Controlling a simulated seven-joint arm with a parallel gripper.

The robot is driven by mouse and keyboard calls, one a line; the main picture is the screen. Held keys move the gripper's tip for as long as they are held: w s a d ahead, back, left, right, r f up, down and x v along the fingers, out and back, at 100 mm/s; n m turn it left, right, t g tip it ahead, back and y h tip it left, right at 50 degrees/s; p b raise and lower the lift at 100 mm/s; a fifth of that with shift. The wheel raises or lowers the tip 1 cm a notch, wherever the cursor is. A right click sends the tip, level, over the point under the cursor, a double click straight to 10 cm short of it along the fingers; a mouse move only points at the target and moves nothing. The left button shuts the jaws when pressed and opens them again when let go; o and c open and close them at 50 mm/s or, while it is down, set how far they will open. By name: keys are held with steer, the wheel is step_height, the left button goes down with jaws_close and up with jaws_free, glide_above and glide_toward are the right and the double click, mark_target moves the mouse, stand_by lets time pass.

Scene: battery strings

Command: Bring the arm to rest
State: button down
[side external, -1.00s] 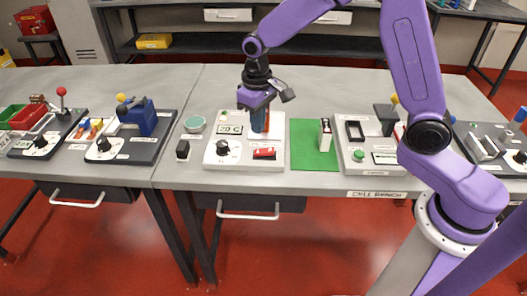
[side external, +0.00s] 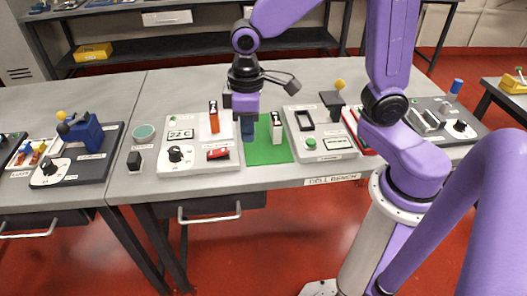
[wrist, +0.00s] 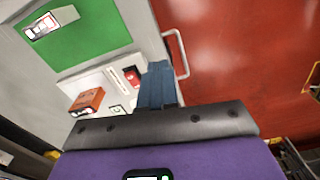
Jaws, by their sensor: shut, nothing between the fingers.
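My gripper (side external: 247,138) hangs fingers down above the bench near the left edge of the green mat (side external: 265,152), just right of the white dial station. Its blue fingers are together and hold nothing; they also show shut in the wrist view (wrist: 157,85). An orange-sided cell (side external: 214,118) stands upright at the back of the white dial station (side external: 200,182), apart from the fingers. It also shows in the wrist view (wrist: 88,100). A white cell (side external: 277,128) stands on the green mat, right of my gripper.
A station with a green button (side external: 311,143) stands right of the mat. A blue device (side external: 86,132) is farther left. Free room is above the bench.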

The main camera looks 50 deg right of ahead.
steer(key=s+d+n, duration=0.2)
steer(key=s+d, duration=0.1)
steer(key=s, duration=0.5)
steer(key=s+d+r+n, duration=0.1)
steer(key=s+d+n, duration=0.2)
steer(key=s, duration=0.6)
steer(key=shift+d, duration=0.55)
